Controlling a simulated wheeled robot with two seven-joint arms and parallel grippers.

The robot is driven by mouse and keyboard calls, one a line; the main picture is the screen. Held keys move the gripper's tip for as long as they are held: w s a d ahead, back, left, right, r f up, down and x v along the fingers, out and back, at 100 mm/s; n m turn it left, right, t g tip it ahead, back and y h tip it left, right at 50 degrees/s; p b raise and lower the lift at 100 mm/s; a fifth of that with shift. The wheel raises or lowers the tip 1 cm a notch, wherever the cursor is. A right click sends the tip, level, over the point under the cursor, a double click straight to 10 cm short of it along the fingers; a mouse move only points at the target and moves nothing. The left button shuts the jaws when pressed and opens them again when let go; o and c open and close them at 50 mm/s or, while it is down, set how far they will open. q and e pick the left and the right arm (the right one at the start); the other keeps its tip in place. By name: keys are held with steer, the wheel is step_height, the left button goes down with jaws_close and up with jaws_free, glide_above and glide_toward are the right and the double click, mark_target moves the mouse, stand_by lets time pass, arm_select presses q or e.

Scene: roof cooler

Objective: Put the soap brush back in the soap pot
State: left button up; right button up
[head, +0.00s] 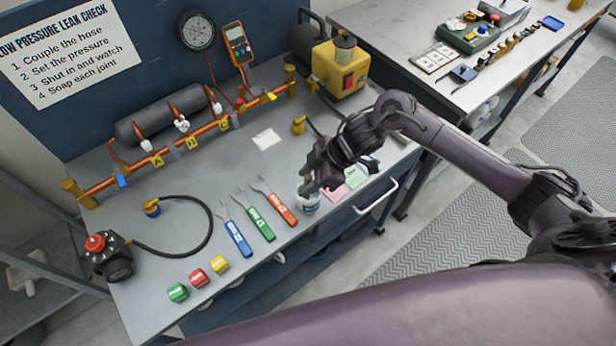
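The soap pot (308,204), a small white and blue jar, stands near the front edge of the bench, partly covered by my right gripper. My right gripper (312,184) points down just above the pot's mouth. Its fingers are dark and small here, so I cannot tell whether they are open or shut. I cannot make out the soap brush; it may be hidden by the gripper or the pot. I cannot tell whether the gripper touches the pot. My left gripper is not in view.
Blue, green and orange-handled tools (262,222) lie left of the pot. Pink and green cards (340,186) lie to its right. Copper pipework (208,128) runs behind. A black hose (208,232) curves at left. A white pad (266,139) lies on clear bench.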

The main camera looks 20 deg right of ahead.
steer(key=b+v, duration=0.1)
steer(key=v, duration=0.7)
steer(key=shift+f, duration=0.1)
